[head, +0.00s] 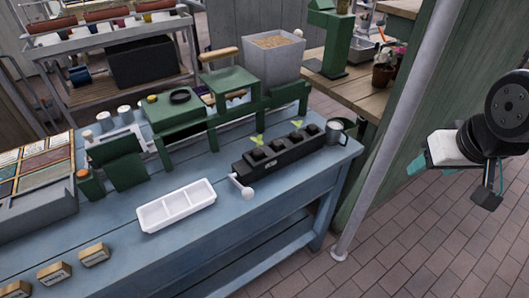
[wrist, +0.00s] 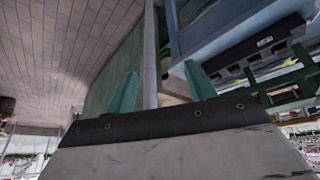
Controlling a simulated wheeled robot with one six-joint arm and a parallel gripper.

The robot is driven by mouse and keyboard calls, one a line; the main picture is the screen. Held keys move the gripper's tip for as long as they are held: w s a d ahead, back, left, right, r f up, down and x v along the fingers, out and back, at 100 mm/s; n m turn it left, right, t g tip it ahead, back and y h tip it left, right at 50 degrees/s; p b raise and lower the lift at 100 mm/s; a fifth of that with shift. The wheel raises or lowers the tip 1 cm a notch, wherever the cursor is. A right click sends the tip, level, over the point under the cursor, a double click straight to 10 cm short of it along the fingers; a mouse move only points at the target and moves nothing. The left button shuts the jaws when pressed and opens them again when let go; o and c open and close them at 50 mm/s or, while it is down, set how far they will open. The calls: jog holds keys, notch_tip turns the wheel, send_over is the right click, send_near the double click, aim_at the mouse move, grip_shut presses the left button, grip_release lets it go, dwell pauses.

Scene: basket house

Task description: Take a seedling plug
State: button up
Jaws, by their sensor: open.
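A long black plug tray (head: 262,170) with several dark square cells sits on the blue bench. Small green leaves of a seedling (head: 258,140) and of another seedling (head: 297,125) show at its back edge. The tray also shows in the wrist view (wrist: 262,45), beyond the right finger. A white tray with compartments (head: 176,208) lies left of it, empty. My gripper (wrist: 163,84) has its two teal fingers apart with nothing between them. In the head view it is at the far right, off the bench, well away from the plugs.
A metal mug (head: 335,131) stands at the black tray's right end. A white-knobbed lever (head: 245,190) sticks out at its front left. A green frame (head: 222,112) stands behind. A slanted grey post (head: 392,120) rises between the bench and my arm.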

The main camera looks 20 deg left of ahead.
jog(key=w+a+f+n+t+y, duration=0.2)
jog(key=w+a+f, duration=0.2)
jog(key=w+a, duration=0.4)
jog(key=n+t+y, duration=0.1)
jog(key=n+y, duration=0.4)
jog(key=y, duration=0.2)
send_near(258, 151)
jog(key=f, duration=0.2)
jog(key=x, duration=0.2)
jog(key=r+x, duration=0.1)
jog(key=x, duration=0.4)
jog(key=shift+w+a+r, duration=0.15)
jog(key=shift+w+a, duration=0.2)
jog(key=c, duration=1)
